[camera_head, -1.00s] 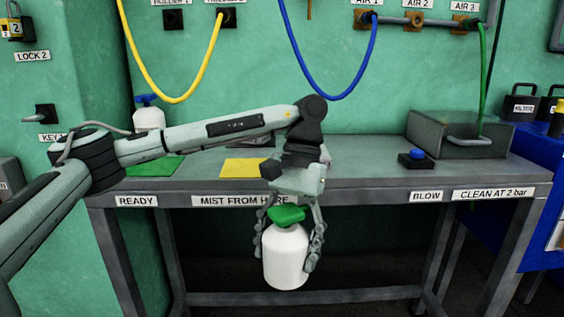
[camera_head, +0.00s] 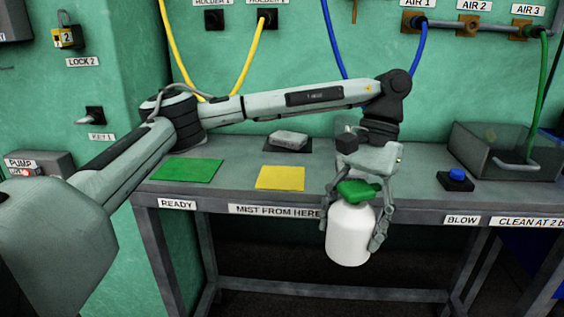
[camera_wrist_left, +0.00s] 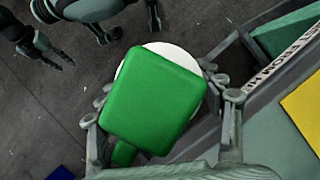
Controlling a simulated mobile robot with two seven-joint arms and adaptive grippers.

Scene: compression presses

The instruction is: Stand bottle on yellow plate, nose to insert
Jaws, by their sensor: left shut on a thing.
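My left gripper (camera_head: 356,205) is shut on a white bottle (camera_head: 349,235) with a green spray head (camera_head: 360,191). The bottle hangs nearly upright in front of the bench edge, right of the yellow plate (camera_head: 280,178). In the left wrist view the green head (camera_wrist_left: 152,100) covers most of the white body, and a short green nose (camera_wrist_left: 125,152) points to the lower left. The yellow plate is bare; its corner shows in that view (camera_wrist_left: 305,108). A grey block, perhaps the insert (camera_head: 289,138), lies on a dark base behind the plate. My right gripper (camera_wrist_left: 95,25) shows partly in the wrist view.
A green plate (camera_head: 187,170) lies left of the yellow one, empty. A blue button (camera_head: 457,175) and a grey open tray (camera_head: 490,165) are on the right of the bench (camera_head: 420,195). Hoses hang on the wall behind. My left forearm spans above the bench.

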